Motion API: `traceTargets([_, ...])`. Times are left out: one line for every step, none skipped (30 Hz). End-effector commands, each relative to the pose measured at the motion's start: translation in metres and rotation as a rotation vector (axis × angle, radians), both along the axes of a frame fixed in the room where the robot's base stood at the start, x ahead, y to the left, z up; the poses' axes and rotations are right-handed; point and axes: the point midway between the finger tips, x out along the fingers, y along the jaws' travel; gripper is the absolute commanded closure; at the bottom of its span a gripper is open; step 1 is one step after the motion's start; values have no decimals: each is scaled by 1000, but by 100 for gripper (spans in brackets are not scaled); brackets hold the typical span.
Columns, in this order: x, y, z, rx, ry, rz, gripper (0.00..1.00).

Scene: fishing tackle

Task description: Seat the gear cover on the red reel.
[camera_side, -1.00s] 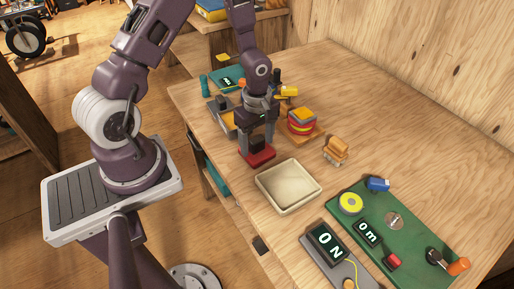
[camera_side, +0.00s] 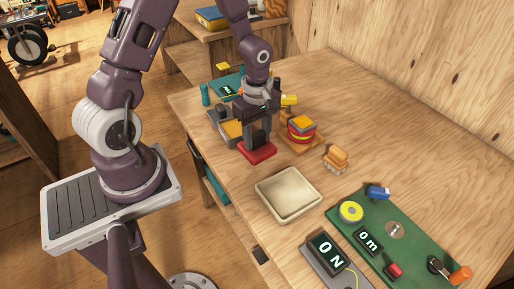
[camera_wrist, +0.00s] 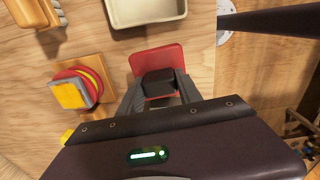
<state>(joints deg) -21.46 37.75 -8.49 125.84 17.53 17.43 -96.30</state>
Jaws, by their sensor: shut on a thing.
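My gripper (camera_side: 257,138) points down over the near left of the bench, its fingers shut on a black block on top of a flat red plate. I take this piece to be the gear cover (camera_side: 257,153); the wrist view shows its red plate (camera_wrist: 158,58) and black block (camera_wrist: 159,82) between the fingers. The red reel (camera_side: 301,133) sits on a wooden base to the right of my gripper, apart from the held piece. It is round, red with a yellow band and a square yellow-topped part, and shows at left in the wrist view (camera_wrist: 76,88).
An empty cream tray (camera_side: 288,193) stands in front of the held piece. A small brown stacked object (camera_side: 335,160) is right of the reel. A green mat (camera_side: 417,249) with several parts lies at the near right. A teal board (camera_side: 228,86) is behind.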

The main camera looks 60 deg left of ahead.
Motion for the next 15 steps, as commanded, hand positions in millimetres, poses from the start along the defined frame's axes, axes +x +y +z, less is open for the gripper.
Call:
traceTargets([1,1,14,2,-6,2,100])
traceTargets([1,1,21,2,-6,3,100])
traceTargets([1,1,29,1,-5,2,100])
traceTargets([1,1,34,2,-4,1,100])
traceTargets([1,1,39,2,-4,1,100])
traceTargets([4,1,44,2,-4,-1,100])
traceTargets([7,2,46,2,-3,-2,100])
traceTargets([13,2,49,3,-3,-4,100])
traceTargets([23,4,52,4,-4,-8,100])
traceTargets([33,6,54,5,-5,-11,100])
traceTargets([44,7,56,6,-4,-15,100])
traceTargets([60,9,59,8,-4,-21,100])
traceTargets([73,11,61,9,-4,-27,100])
traceTargets([85,12,64,9,-3,-31,100])
traceTargets([101,13,68,9,-3,-37,100])
